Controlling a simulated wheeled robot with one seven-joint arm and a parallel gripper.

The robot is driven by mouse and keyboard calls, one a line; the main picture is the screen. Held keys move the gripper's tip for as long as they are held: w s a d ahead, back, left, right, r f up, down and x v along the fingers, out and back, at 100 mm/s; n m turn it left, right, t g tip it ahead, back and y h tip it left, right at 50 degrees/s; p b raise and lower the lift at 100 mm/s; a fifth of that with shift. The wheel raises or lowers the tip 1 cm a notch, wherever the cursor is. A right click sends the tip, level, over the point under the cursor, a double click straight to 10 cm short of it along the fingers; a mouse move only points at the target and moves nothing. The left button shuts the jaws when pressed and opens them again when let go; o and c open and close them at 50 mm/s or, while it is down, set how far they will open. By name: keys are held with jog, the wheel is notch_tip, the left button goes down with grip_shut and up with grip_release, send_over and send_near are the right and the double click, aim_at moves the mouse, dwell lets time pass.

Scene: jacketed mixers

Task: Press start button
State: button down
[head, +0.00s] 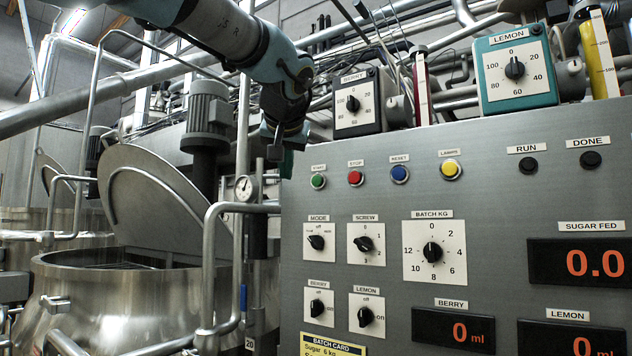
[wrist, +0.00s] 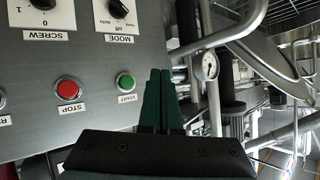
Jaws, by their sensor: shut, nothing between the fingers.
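The green start button (head: 318,181) is at the upper left of the grey control panel (head: 385,285), under its START label. In the wrist view, which is upside down, the start button (wrist: 126,82) is just left of my fingers. My gripper (head: 287,165) is shut and empty, with dark green fingers. In the head view it hangs just left of and slightly above the button, near the panel's left edge. In the wrist view my gripper (wrist: 160,76) is beside the button and clear of it; the distance to the panel is hard to tell.
The red stop button (head: 355,178), blue reset button (head: 400,174) and yellow lamps button (head: 452,169) sit in the same row. Knobs such as MODE (head: 317,242) are below. A bent steel rail (head: 209,265) and an open mixer (head: 120,300) stand left of the panel.

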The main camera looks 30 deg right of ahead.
jog(key=shift+w+d+p, duration=0.3)
jog(key=shift+w+d, duration=0.35)
jog(key=shift+d, duration=0.55)
jog(key=shift+w+d+p, duration=0.3)
jog(key=shift+w+d, duration=0.35)
jog(key=shift+d, duration=0.55)
jog(key=shift+w+d+p, duration=0.3)
jog(key=shift+w+d, duration=0.35)
jog(key=shift+d, duration=0.55)
jog(key=shift+w+d, duration=0.25)
jog(key=shift+d, duration=0.1)
jog(key=shift+w+d, duration=0.2)
jog(key=shift+d, duration=0.15)
jog(key=shift+a, duration=0.1)
jog(key=shift+s+a+b, duration=0.4)
jog(key=shift+a+b, duration=0.1)
jog(key=shift+a, duration=0.15)
jog(key=shift+s+a+b, duration=0.35)
jog(key=shift+s+a, duration=0.05)
jog(key=shift+a, duration=0.3)
jog(key=shift+s+a+b, duration=0.4)
jog(key=shift+s+a, duration=0.05)
jog(key=shift+a, duration=0.3)
jog(key=shift+s+a+b, duration=0.35)
jog(key=shift+s+a, duration=0.05)
jog(key=shift+a, duration=0.3)
